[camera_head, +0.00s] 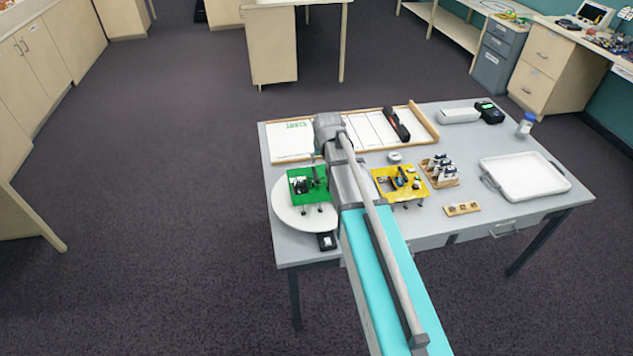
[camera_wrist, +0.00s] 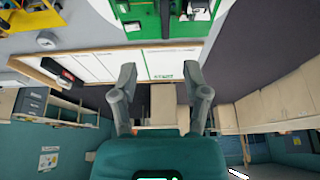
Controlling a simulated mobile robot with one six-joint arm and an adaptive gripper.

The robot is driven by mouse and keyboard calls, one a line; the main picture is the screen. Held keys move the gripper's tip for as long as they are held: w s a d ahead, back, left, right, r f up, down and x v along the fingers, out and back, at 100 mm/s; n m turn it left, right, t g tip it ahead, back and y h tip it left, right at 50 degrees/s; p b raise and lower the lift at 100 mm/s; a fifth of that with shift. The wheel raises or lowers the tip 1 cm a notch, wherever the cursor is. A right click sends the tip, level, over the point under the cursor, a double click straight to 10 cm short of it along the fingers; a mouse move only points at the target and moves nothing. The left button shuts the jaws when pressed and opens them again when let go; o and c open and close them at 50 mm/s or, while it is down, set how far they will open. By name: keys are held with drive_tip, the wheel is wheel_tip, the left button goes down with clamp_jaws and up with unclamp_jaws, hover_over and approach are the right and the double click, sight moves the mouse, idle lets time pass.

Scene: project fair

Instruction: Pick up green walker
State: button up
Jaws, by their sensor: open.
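The green walker (camera_head: 295,190) is a flat green plate with dark parts on top and short legs. It stands on a white round disc (camera_head: 290,219) at the left end of the grey table. In the wrist view the green walker (camera_wrist: 148,28) is at the top edge, partly cut off. My gripper (camera_wrist: 160,72) is open and empty, its two fingers apart, with the walker beyond the fingertips and not between them. In the head view my arm passes just right of the walker and hides most of the gripper.
A yellow walker (camera_head: 388,183) stands right of my arm, beside a wooden rack of small parts (camera_head: 445,182). A white tray (camera_head: 522,178) lies at the right. A wood-framed white track (camera_head: 292,141) runs along the back. A small black box (camera_head: 327,242) is at the front edge.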

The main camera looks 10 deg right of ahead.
sight(316, 174)
drive_tip(key=shift+f, duration=0.1)
idle(0.3)
drive_tip(key=b+x, duration=0.8)
drive_tip(key=shift+w+f, duration=0.15)
idle(0.4)
drive_tip(key=shift+f, duration=0.15)
drive_tip(key=w+f+b, duration=0.1)
drive_tip(key=f+b, duration=0.1)
drive_tip(key=b, duration=0.1)
drive_tip(key=shift+w+a+f, duration=0.35)
drive_tip(key=shift+a+f, duration=0.05)
drive_tip(key=shift+b+x, duration=0.85)
drive_tip(key=shift+x, duration=0.05)
drive_tip(key=shift+c, duration=0.3)
clamp_jaws()
